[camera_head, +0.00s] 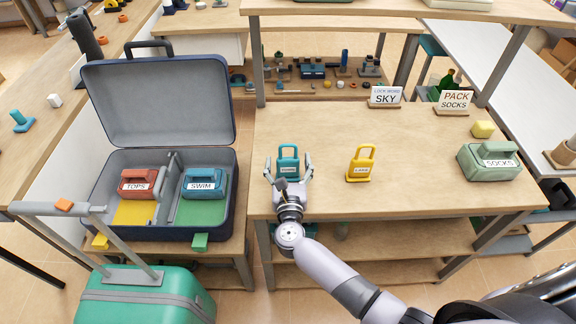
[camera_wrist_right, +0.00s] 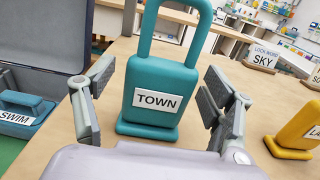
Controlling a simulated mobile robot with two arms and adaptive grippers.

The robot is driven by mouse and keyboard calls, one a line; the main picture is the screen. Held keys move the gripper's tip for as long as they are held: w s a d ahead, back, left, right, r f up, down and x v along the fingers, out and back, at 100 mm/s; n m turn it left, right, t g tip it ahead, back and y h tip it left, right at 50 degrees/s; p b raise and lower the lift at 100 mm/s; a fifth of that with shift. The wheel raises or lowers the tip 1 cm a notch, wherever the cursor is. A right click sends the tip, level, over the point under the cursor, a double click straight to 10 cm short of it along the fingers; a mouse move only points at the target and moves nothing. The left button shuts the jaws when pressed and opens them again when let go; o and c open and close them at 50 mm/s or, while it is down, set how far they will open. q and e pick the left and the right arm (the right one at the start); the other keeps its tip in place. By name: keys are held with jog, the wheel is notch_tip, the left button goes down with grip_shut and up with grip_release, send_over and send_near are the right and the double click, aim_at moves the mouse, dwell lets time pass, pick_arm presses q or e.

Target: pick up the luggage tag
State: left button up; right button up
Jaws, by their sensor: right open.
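No thing is plainly marked as a luggage tag. A teal padlock-shaped piece (camera_head: 288,153) labelled TOWN stands upright on the wooden table; it also fills the middle of the right wrist view (camera_wrist_right: 152,95). A yellow padlock-shaped piece (camera_head: 361,165) stands to its right, its label too small to read surely. My right gripper (camera_head: 288,172) is open, with one finger on each side of the teal piece; in the right wrist view there are gaps between fingers and piece. A small orange piece (camera_head: 64,205) sits on the green suitcase's handle. My left gripper is not in view.
An open grey suitcase (camera_head: 150,100) holds red TOPS and blue SWIM cases. A green suitcase (camera_head: 150,297) stands at front left. Signs LOCK WORD SKY (camera_head: 385,96) and PACK SOCKS (camera_head: 454,102) stand behind, near a green SOCKS case (camera_head: 488,162). The table's middle right is clear.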

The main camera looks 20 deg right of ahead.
jog(key=c, duration=1.2)
jog(key=shift+c, duration=0.2)
notch_tip(320, 180, up, 20)
jog(key=p, duration=0.5)
